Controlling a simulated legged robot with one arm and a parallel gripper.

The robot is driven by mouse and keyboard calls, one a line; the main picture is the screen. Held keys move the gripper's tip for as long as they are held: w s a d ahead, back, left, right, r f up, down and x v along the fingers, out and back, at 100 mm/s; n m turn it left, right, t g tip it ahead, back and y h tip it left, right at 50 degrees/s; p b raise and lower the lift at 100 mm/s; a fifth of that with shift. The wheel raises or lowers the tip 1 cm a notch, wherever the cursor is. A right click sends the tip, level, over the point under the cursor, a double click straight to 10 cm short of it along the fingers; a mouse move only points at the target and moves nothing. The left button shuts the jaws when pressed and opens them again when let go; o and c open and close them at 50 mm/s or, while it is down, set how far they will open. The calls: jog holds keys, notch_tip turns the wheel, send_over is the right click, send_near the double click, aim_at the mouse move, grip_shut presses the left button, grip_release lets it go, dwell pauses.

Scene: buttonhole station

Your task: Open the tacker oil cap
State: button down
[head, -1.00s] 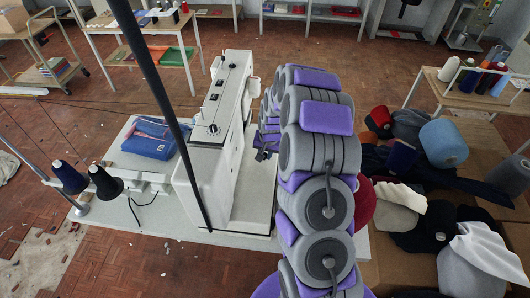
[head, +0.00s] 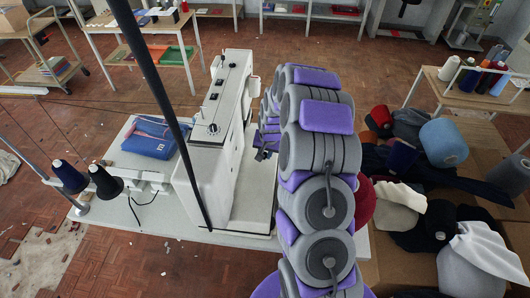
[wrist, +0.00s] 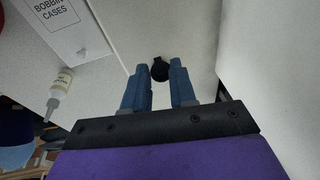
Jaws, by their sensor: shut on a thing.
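The tacker (head: 215,150) is a white sewing machine on a pale table. In the wrist view a small round black cap (wrist: 160,70) sits against the machine's white surface (wrist: 150,30). My gripper (wrist: 159,66) has two blue fingers, one on each side of the cap, and is shut on it. In the head view my gripper (head: 264,148) is beside the machine's right side, mostly behind my grey and purple arm. The cap is hidden there.
A white box labelled bobbin cases (wrist: 65,20) and a small bottle (wrist: 60,92) lie left of my gripper. A blue pouch (head: 150,138) and dark thread cones (head: 104,182) are left of the machine. Hats and fabric (head: 430,220) crowd the right.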

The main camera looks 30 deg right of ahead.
jog(key=shift+w+r, duration=0.15)
jog(key=c, duration=1.2)
grip_release()
jog(key=shift+c, duration=0.2)
jog(key=p+v, duration=0.1)
jog(key=v, duration=1.6)
